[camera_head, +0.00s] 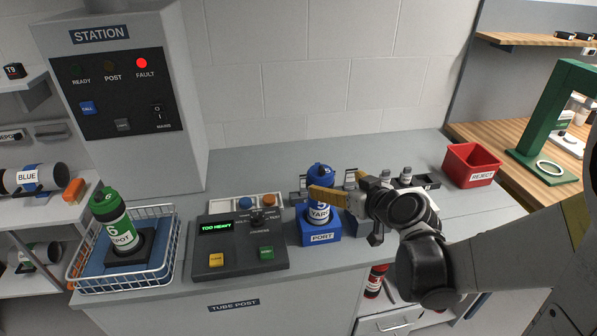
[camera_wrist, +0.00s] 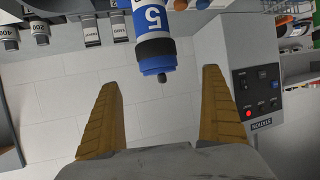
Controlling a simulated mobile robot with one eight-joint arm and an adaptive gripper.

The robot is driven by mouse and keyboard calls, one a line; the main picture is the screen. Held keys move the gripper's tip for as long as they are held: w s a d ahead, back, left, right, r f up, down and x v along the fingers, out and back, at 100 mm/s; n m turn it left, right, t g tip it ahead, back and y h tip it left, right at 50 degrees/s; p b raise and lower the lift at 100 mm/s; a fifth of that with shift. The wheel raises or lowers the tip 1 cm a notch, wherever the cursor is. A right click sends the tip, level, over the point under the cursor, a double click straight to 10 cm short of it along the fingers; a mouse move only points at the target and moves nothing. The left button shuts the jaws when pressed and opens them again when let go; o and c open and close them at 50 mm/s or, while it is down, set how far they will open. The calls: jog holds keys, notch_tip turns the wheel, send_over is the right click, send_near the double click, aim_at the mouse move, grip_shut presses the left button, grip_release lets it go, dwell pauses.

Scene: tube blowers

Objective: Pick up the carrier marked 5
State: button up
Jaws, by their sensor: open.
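The carrier marked 5 (camera_head: 319,212) is blue with a white band reading YARD. It stands upright in the blue block labelled PORT (camera_head: 320,238) on the counter. In the wrist view the carrier (camera_wrist: 151,22) hangs upside down in the picture, its blue cap end near the gap between my fingertips. My gripper (camera_head: 329,181) comes in from the right with its two tan fingers spread, close to the carrier's upper part. In the wrist view the gripper (camera_wrist: 159,80) is open and empty, with clear space on each side of the cap. One finger partly covers the carrier in the head view.
A control box (camera_head: 240,247) reading TOO HEAVY stands left of the port. A green carrier marked 6 (camera_head: 115,226) sits in a wire basket (camera_head: 105,277). Small weights (camera_head: 406,177) stand behind my wrist; a red reject bin (camera_head: 471,166) is at right. The FAULT light (camera_head: 142,63) glows red.

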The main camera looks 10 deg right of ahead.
aim_at(325, 177)
jog(key=b+x, duration=0.3)
jog(key=x, duration=0.7)
jog(key=shift+s+d+f, duration=0.1)
jog(key=shift+d+f, duration=0.05)
jog(key=shift+s, duration=0.1)
jog(key=shift+c, duration=0.3)
jog(key=c, duration=1.4)
